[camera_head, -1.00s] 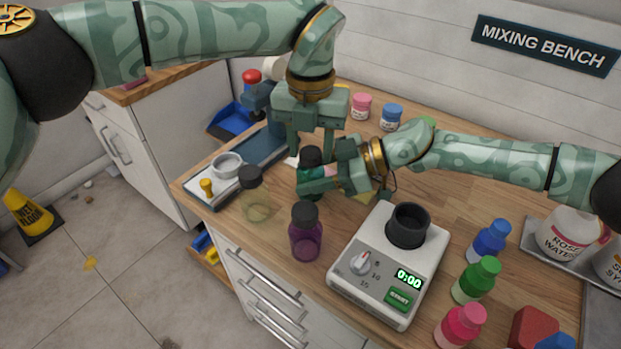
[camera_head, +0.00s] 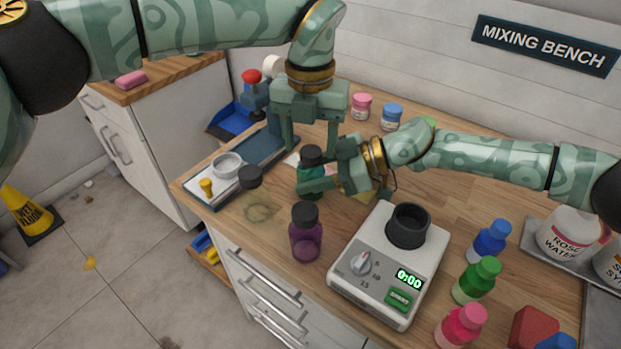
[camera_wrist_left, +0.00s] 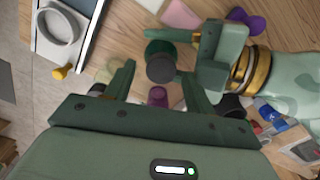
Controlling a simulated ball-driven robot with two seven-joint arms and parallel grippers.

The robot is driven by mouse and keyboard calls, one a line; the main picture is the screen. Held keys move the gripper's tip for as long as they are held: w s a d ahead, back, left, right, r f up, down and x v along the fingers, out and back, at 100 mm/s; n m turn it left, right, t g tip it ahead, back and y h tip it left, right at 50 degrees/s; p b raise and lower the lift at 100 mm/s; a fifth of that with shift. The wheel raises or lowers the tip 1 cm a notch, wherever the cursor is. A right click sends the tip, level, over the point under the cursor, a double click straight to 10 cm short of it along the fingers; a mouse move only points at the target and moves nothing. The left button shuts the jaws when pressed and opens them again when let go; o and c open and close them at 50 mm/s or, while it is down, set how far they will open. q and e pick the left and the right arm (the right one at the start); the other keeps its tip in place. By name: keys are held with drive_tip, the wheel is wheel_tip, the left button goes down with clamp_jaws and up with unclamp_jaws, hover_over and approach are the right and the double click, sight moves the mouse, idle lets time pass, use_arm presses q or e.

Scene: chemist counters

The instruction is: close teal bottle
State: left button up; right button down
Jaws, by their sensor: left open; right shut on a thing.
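The teal bottle (camera_head: 309,180) stands upright on the bench with a black cap (camera_head: 312,157) on its top. My right gripper (camera_head: 322,186) is shut on the bottle's body from the right. My left gripper (camera_head: 311,148) points down over the cap, open, with one finger on each side and a little above it. In the left wrist view the black cap (camera_wrist_left: 161,69) shows between and just beyond the left fingertips (camera_wrist_left: 156,80). Some teal glass (camera_wrist_left: 157,48) shows past the cap. How tightly the cap sits cannot be told.
A purple bottle (camera_head: 305,240) and a pale yellow-green bottle (camera_head: 256,205) stand close in front and to the left. A white mixer (camera_head: 372,278) reading 0:00 is to the right. Blue, green and pink bottles line the right side. A tray with a white ring (camera_head: 227,165) lies left.

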drive_tip(key=shift+s+f, duration=0.1)
use_arm(q)
wheel_tip(320, 180, up, 11)
drive_tip(key=shift+f, duration=0.15)
use_arm(e)
drive_tip(key=c, duration=0.6)
unclamp_jaws()
use_arm(q)
drive_tip(key=r+p, duration=0.2)
drive_tip(key=r, duration=0.1)
drive_tip(key=s+r+p, duration=0.1)
drive_tip(key=r, duration=0.1)
drive_tip(key=shift+p, duration=0.3)
use_arm(e)
drive_tip(key=v, duration=1.6)
drive_tip(key=shift+d, duration=0.15)
